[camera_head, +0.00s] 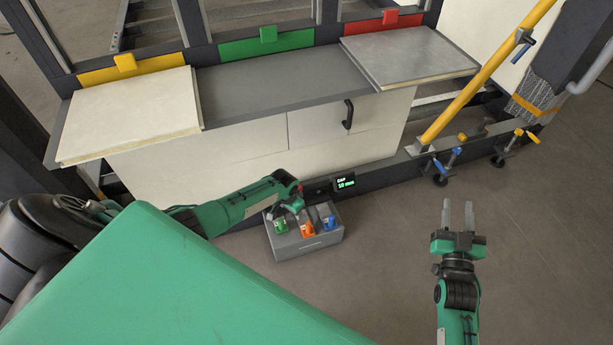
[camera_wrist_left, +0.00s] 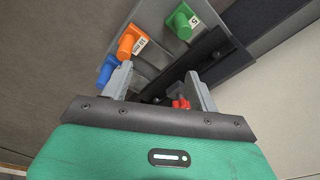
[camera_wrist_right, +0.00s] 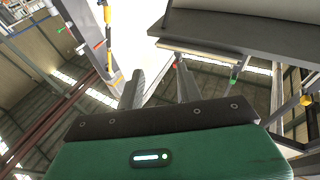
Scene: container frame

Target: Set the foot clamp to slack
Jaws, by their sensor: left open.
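I cannot tell for sure which part is the foot clamp. A small red part (camera_wrist_left: 181,103) shows between the spread fingers of my left gripper (camera_wrist_left: 158,88), closer to the right finger; touching cannot be told. My left gripper (camera_head: 290,208) is open, low in front of the frame's bottom rail, partly hidden by its own wrist. A blue-handled clamp (camera_head: 449,160) and a yellow-handled clamp (camera_head: 517,139) sit on the bottom rail near the foot of the yellow brace (camera_head: 485,75). My right gripper (camera_head: 458,215) is open and empty, in front of the rail; it also shows open in its wrist view (camera_wrist_right: 160,88).
A grey box (camera_head: 308,243) holding green, orange and blue tagged blocks stands on the floor beside my left gripper. A display (camera_head: 345,183) appears to read GAP 10 mm. White panels (camera_head: 240,160) and a black handle (camera_head: 348,114) are behind. Floor at the right is clear.

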